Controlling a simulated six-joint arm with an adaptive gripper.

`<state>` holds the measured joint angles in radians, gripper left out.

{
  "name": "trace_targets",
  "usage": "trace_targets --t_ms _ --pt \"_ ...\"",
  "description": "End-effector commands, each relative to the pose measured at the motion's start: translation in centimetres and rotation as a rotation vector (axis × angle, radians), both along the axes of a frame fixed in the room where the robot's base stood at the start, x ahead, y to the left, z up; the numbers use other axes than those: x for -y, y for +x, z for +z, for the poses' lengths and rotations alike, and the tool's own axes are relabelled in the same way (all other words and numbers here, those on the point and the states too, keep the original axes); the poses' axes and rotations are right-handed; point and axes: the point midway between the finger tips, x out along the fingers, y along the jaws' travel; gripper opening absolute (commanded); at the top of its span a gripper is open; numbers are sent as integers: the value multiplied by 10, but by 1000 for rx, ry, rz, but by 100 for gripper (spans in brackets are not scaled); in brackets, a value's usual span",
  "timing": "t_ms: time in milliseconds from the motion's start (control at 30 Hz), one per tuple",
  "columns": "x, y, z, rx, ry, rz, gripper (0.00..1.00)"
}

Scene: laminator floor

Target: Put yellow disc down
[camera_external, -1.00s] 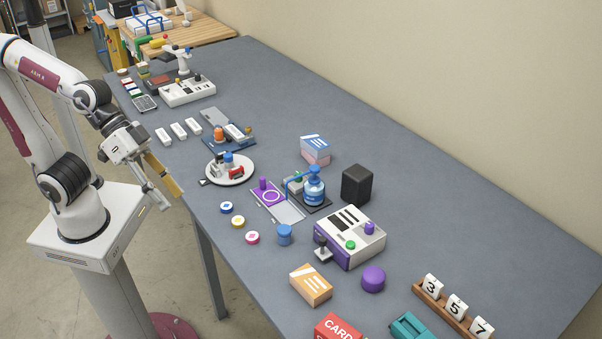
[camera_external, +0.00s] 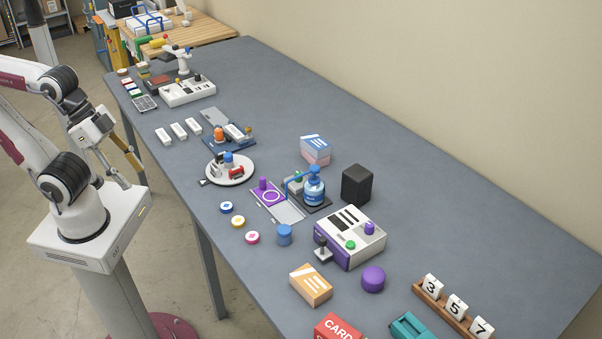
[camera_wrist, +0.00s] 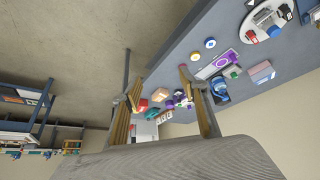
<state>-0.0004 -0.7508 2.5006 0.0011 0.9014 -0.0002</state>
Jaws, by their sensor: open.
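The yellow disc (camera_external: 238,221) lies flat on the grey table near its front edge, between a blue disc (camera_external: 226,207) and a pink disc (camera_external: 252,238). In the wrist view the yellow disc (camera_wrist: 210,43) is at the upper right, with the blue one (camera_wrist: 195,56) beside it. My gripper (camera_external: 134,176) is off the table's left edge, above my base and well apart from the discs. In the wrist view my gripper (camera_wrist: 158,82) shows its two fingers spread with nothing held between them.
The table's front strip left of the discs is clear.

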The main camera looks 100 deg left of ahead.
Motion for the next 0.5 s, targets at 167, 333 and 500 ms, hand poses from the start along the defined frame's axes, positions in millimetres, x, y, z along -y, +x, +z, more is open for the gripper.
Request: trace_targets --t_ms 167,333,500 --pt "0 0 0 1 -1 0 47" --pt "0 0 0 1 -1 3 47" --pt "-7 1 -4 -17 -1 30 47"
